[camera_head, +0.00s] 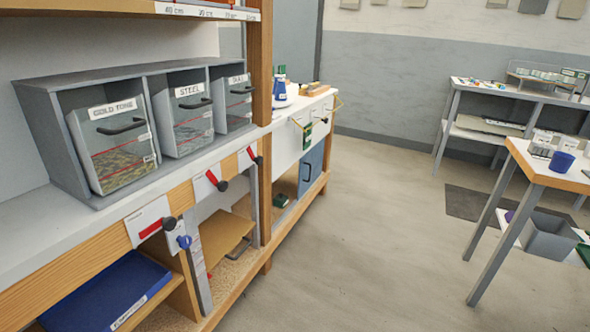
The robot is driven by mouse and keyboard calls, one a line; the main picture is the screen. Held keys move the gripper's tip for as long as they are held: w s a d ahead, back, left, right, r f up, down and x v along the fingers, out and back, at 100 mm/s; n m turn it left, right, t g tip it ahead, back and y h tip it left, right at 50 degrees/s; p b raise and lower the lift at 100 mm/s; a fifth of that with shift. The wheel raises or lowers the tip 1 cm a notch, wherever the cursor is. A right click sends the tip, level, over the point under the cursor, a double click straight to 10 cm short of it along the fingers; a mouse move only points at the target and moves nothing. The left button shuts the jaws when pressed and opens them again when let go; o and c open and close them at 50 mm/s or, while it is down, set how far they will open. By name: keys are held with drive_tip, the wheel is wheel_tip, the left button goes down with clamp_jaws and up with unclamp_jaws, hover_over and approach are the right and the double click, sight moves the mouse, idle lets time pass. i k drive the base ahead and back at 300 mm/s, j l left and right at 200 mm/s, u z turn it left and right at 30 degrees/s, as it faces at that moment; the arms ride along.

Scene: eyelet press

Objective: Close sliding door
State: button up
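A blue door panel (311,166) with a dark upright handle stands under the white-fronted counter, past the wooden post. It covers the right part of the compartment. The left part of the opening (287,187) is uncovered and a small green object (281,200) shows low inside it. I cannot tell for sure that this is the sliding door, and its track is too small to make out. My gripper is not in view.
Labelled bins (118,142) with black handles stand on the near white shelf. Red levers with black knobs (222,186) and a blue knob (184,241) stick out below. A blue tray (103,292) lies underneath. A wood-topped table (552,172) stands right. The middle floor (375,240) is clear.

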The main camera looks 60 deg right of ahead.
sight(315, 167)
drive_tip(key=z, duration=2.05)
drive_tip(key=i+l+z, duration=0.1)
drive_tip(key=i+l, duration=0.15)
drive_tip(key=i, duration=0.8)
drive_tip(key=i+l, duration=0.15)
drive_tip(key=i, duration=0.9)
drive_tip(key=i+l+z, duration=0.15)
drive_tip(key=i, duration=0.95)
